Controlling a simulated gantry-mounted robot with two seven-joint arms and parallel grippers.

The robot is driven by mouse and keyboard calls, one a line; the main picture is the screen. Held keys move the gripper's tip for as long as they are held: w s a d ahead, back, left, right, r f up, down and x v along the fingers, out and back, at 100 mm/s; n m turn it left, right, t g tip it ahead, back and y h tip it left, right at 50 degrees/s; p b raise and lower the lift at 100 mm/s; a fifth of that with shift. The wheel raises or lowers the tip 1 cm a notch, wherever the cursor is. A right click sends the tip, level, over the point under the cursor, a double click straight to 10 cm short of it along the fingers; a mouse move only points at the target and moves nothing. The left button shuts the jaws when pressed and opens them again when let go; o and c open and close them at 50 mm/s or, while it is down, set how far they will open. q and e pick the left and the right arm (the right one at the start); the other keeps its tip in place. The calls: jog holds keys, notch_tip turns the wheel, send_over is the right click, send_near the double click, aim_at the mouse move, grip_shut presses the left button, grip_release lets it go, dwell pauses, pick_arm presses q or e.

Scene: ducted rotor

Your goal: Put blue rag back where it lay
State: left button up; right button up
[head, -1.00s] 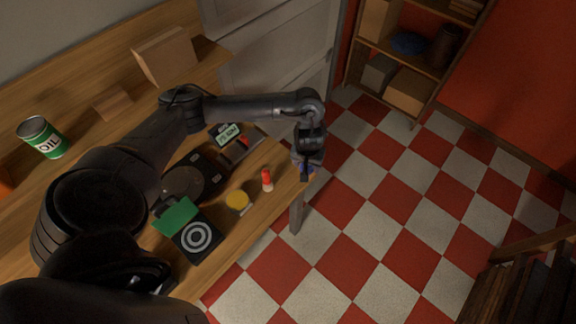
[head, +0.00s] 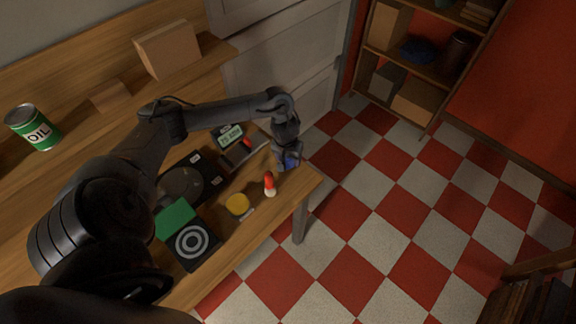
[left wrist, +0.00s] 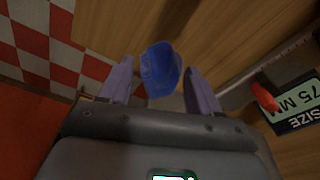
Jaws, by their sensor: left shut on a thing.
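My left gripper (head: 288,165) is over the right end of the wooden bench, shut on the blue rag (head: 292,161). In the left wrist view the blue rag (left wrist: 160,68) is a bunched bright blue piece between the two fingers of the left gripper (left wrist: 158,80), with wood behind it. Whether the rag touches the bench is hard to tell. My right gripper is not in view.
A green oil can (head: 34,128) stands far left. A shelf unit holds a dark blue bundle (head: 418,50).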

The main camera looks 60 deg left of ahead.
aim_at(288, 163)
pick_arm(q)
jog(key=shift+a+f+b, duration=0.15)
jog(key=shift+f+b, duration=0.3)
jog(key=shift+f, duration=1.65)
jog(key=shift+f, duration=0.15)
jog(key=o, duration=1.1)
jog(key=shift+r, duration=0.45)
jog(key=r+p, duration=0.1)
jog(key=r, duration=0.2)
jog(key=s+r+p, duration=0.1)
jog(key=r, duration=0.3)
jog(key=d+r+p, duration=0.1)
jog(key=r, duration=0.3)
jog(key=shift+s+d+r, duration=0.1)
jog(key=shift+s, duration=0.1)
